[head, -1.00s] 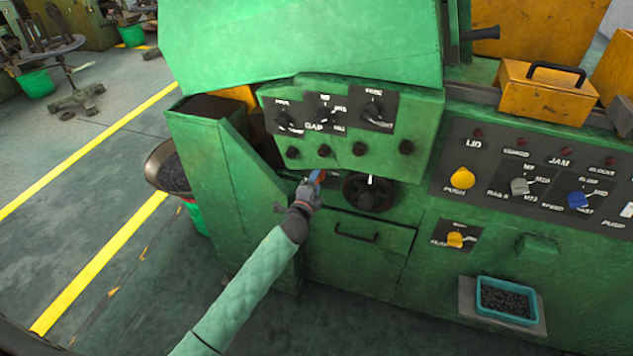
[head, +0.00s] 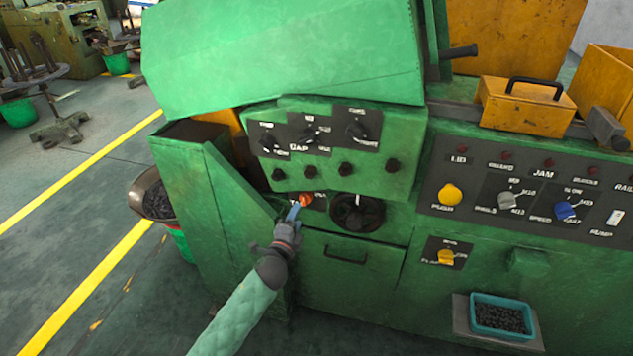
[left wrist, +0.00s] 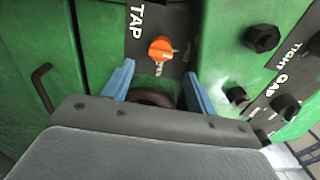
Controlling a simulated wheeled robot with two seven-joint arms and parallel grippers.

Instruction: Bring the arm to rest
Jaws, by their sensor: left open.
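My left gripper (head: 293,213) is in front of the green machine's lower panel in the head view. In the left wrist view its two blue fingers (left wrist: 157,92) are spread apart with nothing between them. An orange knob (left wrist: 161,48) on a dark plate marked TAP lies just beyond the fingertips, apart from them. The knob also shows in the head view (head: 305,200), just above the gripper. My left arm (head: 243,308) reaches up from the bottom of the head view. My right gripper is not in view.
A dark handwheel (head: 357,212) is right of the orange knob, with a drawer handle (head: 345,255) below. The GAP panel (head: 330,150) overhangs above. A blue tray (head: 502,316) of dark parts sits at lower right. Open floor (head: 100,270) lies to the left.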

